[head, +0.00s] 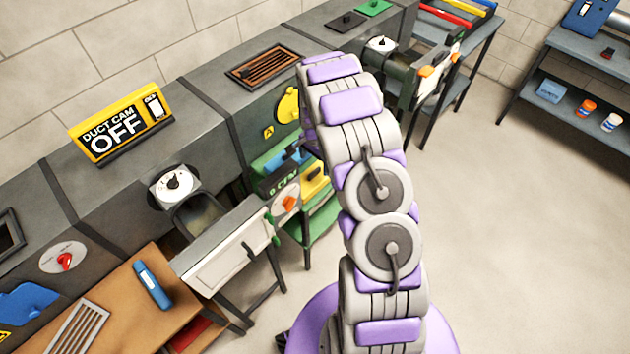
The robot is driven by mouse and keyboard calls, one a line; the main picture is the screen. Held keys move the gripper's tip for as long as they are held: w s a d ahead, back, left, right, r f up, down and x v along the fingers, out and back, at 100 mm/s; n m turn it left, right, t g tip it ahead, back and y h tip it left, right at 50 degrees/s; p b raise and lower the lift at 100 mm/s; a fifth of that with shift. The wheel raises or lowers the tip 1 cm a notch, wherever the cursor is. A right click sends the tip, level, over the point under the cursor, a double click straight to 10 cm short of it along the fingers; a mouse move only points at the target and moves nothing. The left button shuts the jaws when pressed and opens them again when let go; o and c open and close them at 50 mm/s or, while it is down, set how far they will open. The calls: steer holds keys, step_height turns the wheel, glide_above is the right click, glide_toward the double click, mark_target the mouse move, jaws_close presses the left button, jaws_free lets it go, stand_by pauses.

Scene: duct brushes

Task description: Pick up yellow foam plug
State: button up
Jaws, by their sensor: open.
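A yellow rounded piece (287,105) sits against the front of the grey duct, just left of my arm. It may be the yellow foam plug; my arm stands close to its right edge in the picture. A second yellow piece (316,183) with a dark part on it is on the green stand below, partly behind my arm. I cannot tell for certain which is the plug. My purple and grey arm rises through the middle and bends away at the top. Its gripper does not show, apparently hidden behind the arm links.
A green stand (322,222) with blue and orange parts is beside my arm. A wooden bench (128,312) holds a blue tool (152,284). Open floor (510,230) lies to the right.

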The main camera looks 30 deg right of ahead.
mark_target(316, 170)
steer(key=shift+d+f, duration=0.15)
steer(key=shift+f, duration=0.7)
steer(key=shift+s+a+f, duration=0.1)
steer(key=shift+a+f, duration=0.1)
steer(key=shift+a, duration=0.05)
steer(key=f, duration=0.2)
steer(key=a+f+b, duration=0.1)
steer(key=f, duration=0.1)
steer(key=shift+b, duration=0.3)
steer(key=shift+d+f, duration=0.2)
steer(key=shift+d, duration=0.65)
steer(key=shift+c, duration=0.8)
steer(key=shift+a+r, duration=0.1)
steer(key=shift+a, duration=0.65)
steer(key=c, duration=0.6)
steer(key=shift+d, duration=0.1)
steer(key=shift+c, duration=1.4)
steer(key=shift+d, duration=0.35)
steer(key=shift+d+r, duration=0.1)
steer(key=shift+r, duration=0.05)
step_height(316, 170, up, 14)
steer(key=p, duration=0.3)
steer(key=shift+a+f, duration=0.2)
steer(key=shift+a, duration=0.05)
